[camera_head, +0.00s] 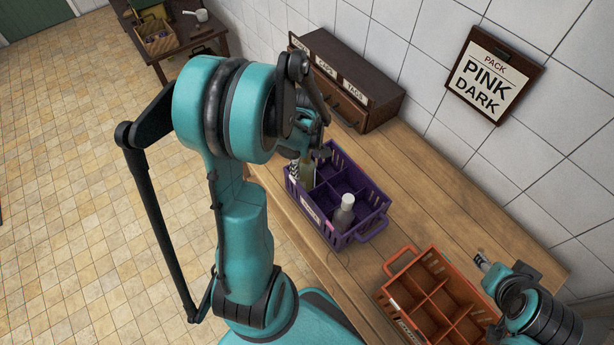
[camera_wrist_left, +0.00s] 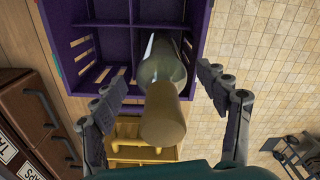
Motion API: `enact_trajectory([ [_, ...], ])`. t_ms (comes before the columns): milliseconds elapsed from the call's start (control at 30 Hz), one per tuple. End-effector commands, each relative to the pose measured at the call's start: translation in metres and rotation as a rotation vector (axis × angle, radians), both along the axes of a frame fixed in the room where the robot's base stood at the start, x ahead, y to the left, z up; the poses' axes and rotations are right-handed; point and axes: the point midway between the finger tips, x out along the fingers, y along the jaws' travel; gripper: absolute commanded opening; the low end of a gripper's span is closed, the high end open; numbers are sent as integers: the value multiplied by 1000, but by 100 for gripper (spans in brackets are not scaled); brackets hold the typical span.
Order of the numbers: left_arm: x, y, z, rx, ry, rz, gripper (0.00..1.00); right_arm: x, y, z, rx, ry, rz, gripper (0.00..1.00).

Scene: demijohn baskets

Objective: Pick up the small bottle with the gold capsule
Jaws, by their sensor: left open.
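The small bottle with the gold capsule (camera_wrist_left: 163,115) stands in a corner compartment of the purple basket (camera_wrist_left: 108,45). In the head view the bottle (camera_head: 308,173) is partly hidden by my left gripper (camera_head: 314,152), which is just above it. In the left wrist view my left gripper (camera_wrist_left: 163,86) is open, with one finger on each side of the bottle and gaps showing. A second bottle with a pale grey top (camera_head: 345,202) stands in a near compartment of the same purple basket (camera_head: 362,231). My right gripper (camera_head: 482,260) is beside the orange basket; its jaws are too small to judge.
An empty orange divided basket (camera_head: 437,262) stands on the wooden table (camera_head: 420,190) at the right. A dark side table (camera_head: 185,33) holds a crate, far left. Bare tabletop lies behind the baskets.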

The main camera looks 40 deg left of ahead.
Motion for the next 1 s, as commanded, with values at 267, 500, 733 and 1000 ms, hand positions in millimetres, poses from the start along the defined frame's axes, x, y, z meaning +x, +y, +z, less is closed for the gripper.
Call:
enact_trajectory([
  [267, -1, 0, -15, 0, 0, 0, 74, 0, 0, -2, 0, 0, 0, 40],
  [500, -1, 0, -15, 0, 0, 0, 37, 0, 0, -2, 0, 0, 0, 40],
  [733, -1, 0, -15, 0, 0, 0, 0, 0, 0, -2, 0, 0, 0, 40],
  [1000, -1, 1, -12, 1, 0, 0, 0, 0, 0, -2, 0, 0, 0, 40],
])
